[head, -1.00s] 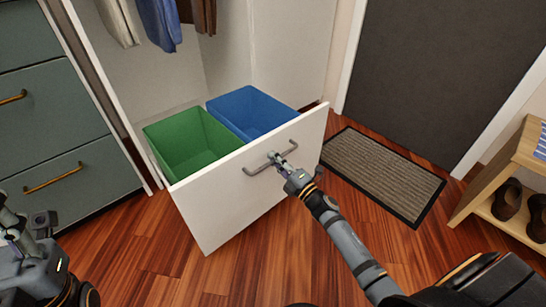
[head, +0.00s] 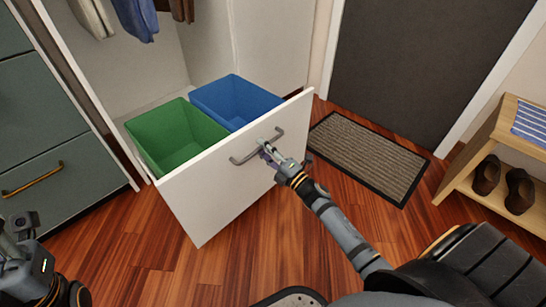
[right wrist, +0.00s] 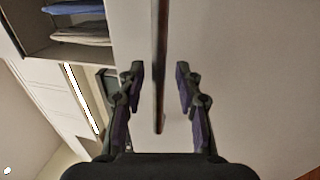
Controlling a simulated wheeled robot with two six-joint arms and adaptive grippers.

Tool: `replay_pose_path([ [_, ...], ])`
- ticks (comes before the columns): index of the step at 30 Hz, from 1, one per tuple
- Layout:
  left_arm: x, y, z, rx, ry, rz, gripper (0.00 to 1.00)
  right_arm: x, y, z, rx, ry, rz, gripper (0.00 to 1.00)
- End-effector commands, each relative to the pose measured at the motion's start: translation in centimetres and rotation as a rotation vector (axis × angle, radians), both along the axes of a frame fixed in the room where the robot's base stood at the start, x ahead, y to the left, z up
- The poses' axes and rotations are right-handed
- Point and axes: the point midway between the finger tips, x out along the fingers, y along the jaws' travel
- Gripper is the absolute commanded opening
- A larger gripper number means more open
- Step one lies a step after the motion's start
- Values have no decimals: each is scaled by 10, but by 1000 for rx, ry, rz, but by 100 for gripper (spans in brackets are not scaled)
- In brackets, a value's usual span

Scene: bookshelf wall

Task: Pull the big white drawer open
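The big white drawer (head: 225,185) stands far out of the white closet, with a green bin (head: 150,135) and a blue bin (head: 228,95) inside. Its grey bar handle (head: 240,160) is on the front panel. My right gripper (head: 264,146) is at the handle. In the right wrist view the handle (right wrist: 158,70) runs between the two fingers of my right gripper (right wrist: 159,80), with a gap on each side, so the fingers are open around it. My left gripper (head: 20,228) is at the left edge, partly cut off; its fingers are unclear.
Grey-green drawers (head: 50,150) with brass handles stand at the left. A doormat (head: 365,160) lies right of the drawer, before a dark door (head: 420,70). A wooden bench (head: 500,140) with shoes (head: 500,180) stands at the right. The wood floor (head: 215,265) before the drawer is clear.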

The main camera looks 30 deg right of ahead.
Motion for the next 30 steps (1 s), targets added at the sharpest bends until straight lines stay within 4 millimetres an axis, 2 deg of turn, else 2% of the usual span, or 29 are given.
replay_pose_path([
  [9,0,0,0,1,0,0,40,-70,-25,-17,-5,8,3,34],
  [13,0,0,0,1,0,0,40,-90,-32,-21,-3,6,2,34],
  [18,0,0,0,2,0,0,40,-100,-36,-22,-1,3,1,34],
  [30,0,0,0,2,0,0,40,-101,-37,-22,-1,2,0,34],
])
